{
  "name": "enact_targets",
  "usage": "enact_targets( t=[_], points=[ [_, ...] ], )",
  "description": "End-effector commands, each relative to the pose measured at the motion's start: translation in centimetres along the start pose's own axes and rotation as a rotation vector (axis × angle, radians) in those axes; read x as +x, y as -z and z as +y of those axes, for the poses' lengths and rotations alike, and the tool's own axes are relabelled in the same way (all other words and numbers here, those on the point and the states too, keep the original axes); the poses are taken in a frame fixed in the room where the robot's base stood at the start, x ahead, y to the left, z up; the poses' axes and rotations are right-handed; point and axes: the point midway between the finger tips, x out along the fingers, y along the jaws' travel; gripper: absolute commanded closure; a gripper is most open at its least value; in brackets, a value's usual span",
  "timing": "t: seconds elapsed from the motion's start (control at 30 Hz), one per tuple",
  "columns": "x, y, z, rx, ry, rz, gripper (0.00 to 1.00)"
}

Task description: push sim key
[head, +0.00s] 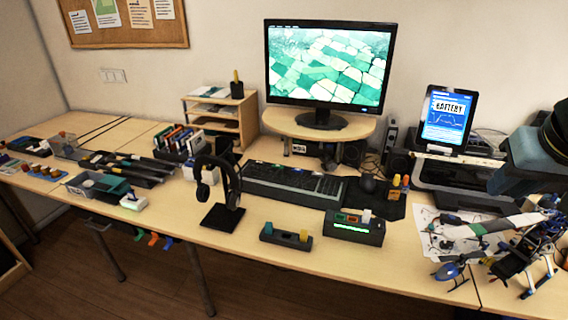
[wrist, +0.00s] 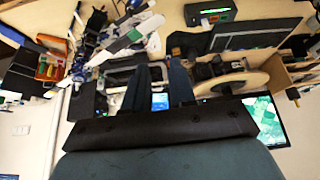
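A black box (head: 354,227) with a lit green strip and small coloured keys on top, one of them white, stands near the front of the desk in the head view. Such a box (wrist: 210,12) also shows at the top of the wrist view. I cannot tell which key is the sim key. My gripper (wrist: 161,75) has its two dark fingers apart, with nothing between them but background. Part of my arm shows at the right edge of the head view, well right of the box; the fingertips are not clear there.
A low dark block (head: 286,237) with coloured pegs stands left of the box. A headphone stand (head: 222,215), keyboard (head: 292,184), monitor (head: 327,65) and tablet (head: 447,118) stand around. A model helicopter (head: 470,235) and linkage parts crowd the right. The desk's front strip is clear.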

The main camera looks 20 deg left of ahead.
Motion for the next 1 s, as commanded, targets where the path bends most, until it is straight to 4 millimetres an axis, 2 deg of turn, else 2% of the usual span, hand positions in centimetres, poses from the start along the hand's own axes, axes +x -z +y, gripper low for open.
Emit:
enact_targets(
  t=[0.03, 0.23, 1.0],
  points=[
    [0.0, 0.0, 0.0, 0.0, 0.0, 0.0, 0.8],
    [0.0, 0.0, 0.0, 0.0, 0.0, 0.0, 0.99],
    [0.0, 0.0, 0.0, 0.0, 0.0, 0.0, 1.0]
  ],
)
